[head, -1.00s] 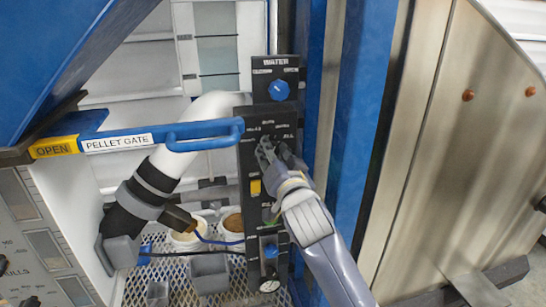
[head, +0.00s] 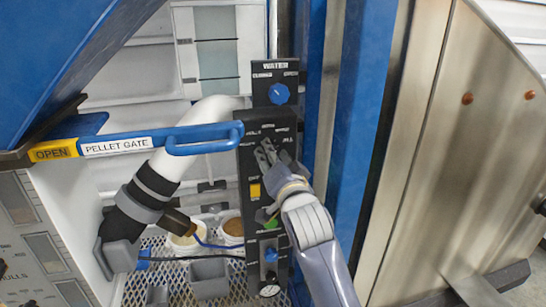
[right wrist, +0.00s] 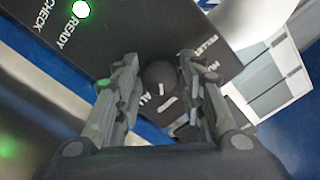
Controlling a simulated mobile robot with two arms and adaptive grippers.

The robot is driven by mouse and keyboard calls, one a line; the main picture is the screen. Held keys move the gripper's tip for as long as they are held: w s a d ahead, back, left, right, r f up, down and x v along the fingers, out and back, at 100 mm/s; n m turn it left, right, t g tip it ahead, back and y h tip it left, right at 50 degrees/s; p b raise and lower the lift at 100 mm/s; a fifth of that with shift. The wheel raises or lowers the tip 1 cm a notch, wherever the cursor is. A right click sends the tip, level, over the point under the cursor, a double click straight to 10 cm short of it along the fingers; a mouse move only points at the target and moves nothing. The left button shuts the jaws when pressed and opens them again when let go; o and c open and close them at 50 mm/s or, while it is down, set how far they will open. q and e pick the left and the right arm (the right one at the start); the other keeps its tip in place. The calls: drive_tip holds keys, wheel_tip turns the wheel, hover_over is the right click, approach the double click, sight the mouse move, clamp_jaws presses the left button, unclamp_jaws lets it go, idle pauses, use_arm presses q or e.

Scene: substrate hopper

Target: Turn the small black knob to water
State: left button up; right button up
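The small black knob (right wrist: 160,76) sits on a black control panel (head: 255,215) and shows between the fingers of my right gripper in the right wrist view. My right gripper (right wrist: 158,68) is open around the knob, one finger on each side, with only narrow gaps; contact cannot be made out. In the head view my right gripper (head: 268,155) reaches the panel from below and hides the knob. White lettering surrounds the knob, partly covered by the fingers. My left gripper is not in view.
A blue knob (head: 279,93) under a WATER label is above on the panel. A yellow switch (head: 255,190) and a green light (head: 271,223) are below. The blue pellet gate handle (head: 205,139) is close to the left; a blue post (head: 358,120) stands to the right.

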drive_tip(key=shift+o, duration=0.6)
drive_tip(key=shift+s, duration=0.1)
drive_tip(key=v, duration=1.1)
drive_tip(key=shift+s+d, duration=0.15)
drive_tip(key=shift+s, duration=0.2)
drive_tip(key=shift+f, duration=0.1)
